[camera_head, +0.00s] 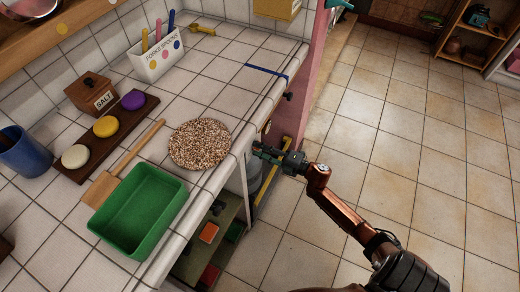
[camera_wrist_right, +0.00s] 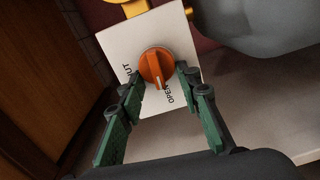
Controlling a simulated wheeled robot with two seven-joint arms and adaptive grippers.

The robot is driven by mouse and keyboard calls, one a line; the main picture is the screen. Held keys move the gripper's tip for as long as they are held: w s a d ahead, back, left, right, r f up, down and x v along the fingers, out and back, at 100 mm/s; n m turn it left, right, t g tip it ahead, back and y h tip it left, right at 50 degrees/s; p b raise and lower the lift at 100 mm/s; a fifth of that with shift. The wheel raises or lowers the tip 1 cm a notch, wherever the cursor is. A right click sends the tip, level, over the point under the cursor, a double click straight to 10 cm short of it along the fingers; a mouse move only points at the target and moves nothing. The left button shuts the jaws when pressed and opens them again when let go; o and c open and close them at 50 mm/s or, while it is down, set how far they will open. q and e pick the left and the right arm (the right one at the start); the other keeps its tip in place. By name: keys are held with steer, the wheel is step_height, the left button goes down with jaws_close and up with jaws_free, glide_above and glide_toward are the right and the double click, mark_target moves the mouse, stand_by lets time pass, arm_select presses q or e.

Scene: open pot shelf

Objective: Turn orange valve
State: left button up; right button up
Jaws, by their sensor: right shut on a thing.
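The orange valve (camera_wrist_right: 157,66) is a round knob on a white plate (camera_wrist_right: 150,122) in the right wrist view. The plate has an "OPEN" label and a partly hidden label ending in "UT". The knob's pale mark points down in the picture, beside "OPEN". My right gripper (camera_wrist_right: 160,75) has its green fingers on both sides of the knob and is shut on it. In the head view my right gripper (camera_head: 268,153) reaches below the counter's edge, where I cannot make out the knob clearly. My left gripper is not in view.
The tiled counter (camera_head: 205,93) carries a green tray (camera_head: 140,210), a round speckled mat (camera_head: 200,143) and a wooden salt box (camera_head: 91,92). A low shelf with items (camera_head: 208,233) is under the counter. A grey rounded object (camera_wrist_right: 255,25) is close to the valve. The tiled floor (camera_head: 400,130) on the right is clear.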

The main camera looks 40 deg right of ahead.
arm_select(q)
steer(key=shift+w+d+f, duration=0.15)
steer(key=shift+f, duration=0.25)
arm_select(e)
steer(key=shift+d+f+n, duration=0.15)
steer(key=shift+n, duration=0.35)
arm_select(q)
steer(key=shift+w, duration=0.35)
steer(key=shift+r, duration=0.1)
arm_select(e)
steer(key=o, duration=1.2)
steer(key=shift+c, duration=0.2)
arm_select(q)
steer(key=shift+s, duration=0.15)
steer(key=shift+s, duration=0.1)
arm_select(e)
steer(key=v, duration=1.2)
